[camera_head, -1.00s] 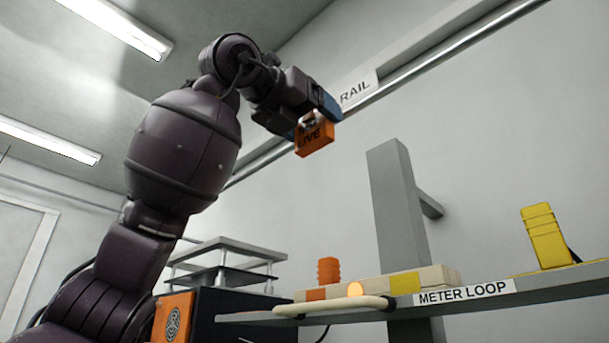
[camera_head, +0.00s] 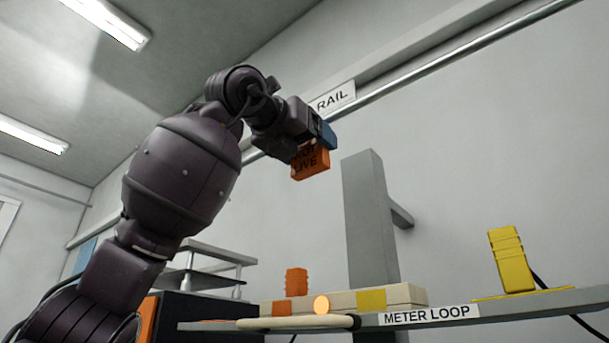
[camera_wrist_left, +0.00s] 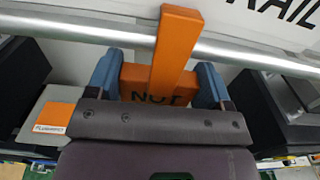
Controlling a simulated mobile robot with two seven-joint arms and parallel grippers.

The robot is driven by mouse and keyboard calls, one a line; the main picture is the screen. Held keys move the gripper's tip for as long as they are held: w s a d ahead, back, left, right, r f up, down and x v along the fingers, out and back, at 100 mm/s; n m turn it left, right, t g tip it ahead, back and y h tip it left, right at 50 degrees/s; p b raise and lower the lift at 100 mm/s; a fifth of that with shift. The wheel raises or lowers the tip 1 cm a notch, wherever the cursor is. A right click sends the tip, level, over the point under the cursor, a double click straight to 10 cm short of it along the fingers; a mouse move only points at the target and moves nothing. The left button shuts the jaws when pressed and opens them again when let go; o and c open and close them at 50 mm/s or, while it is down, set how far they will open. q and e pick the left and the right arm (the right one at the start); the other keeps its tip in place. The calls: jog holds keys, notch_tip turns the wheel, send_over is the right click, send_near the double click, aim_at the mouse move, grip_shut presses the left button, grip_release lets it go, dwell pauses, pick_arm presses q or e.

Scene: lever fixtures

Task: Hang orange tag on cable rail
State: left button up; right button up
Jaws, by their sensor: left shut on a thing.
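The orange tag (camera_head: 311,164), lettered "NOT LIVE", is held in my left gripper (camera_head: 322,138) high up by the wall. In the left wrist view the tag (camera_wrist_left: 148,78) sits between the two blue fingers, which are shut on it. Its orange strip (camera_wrist_left: 172,50) reaches up across the cable rail (camera_wrist_left: 230,55). I cannot tell whether the strip touches the rail or is apart from it. In the head view the metal rail (camera_head: 430,75) runs diagonally along the wall, partly hidden behind my arm. My right gripper is not in view.
A "RAIL" sign (camera_head: 333,98) is on the wall above the rail. A grey post (camera_head: 370,220) stands right of the tag. Below is a shelf labelled "METER LOOP" (camera_head: 430,315) with a yellow block (camera_head: 511,260) and a small orange block (camera_head: 296,282). Wall space around the tag looks clear.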

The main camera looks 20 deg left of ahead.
pick_arm(q)
jog(key=shift+f, duration=0.3)
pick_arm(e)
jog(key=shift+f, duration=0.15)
pick_arm(q)
jog(key=o, duration=0.9)
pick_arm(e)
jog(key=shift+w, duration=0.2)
pick_arm(q)
jog(key=shift+s+a, duration=0.15)
jog(key=shift+s, duration=0.15)
jog(key=shift+b+v, duration=1.55)
jog(key=shift+v, duration=3.55)
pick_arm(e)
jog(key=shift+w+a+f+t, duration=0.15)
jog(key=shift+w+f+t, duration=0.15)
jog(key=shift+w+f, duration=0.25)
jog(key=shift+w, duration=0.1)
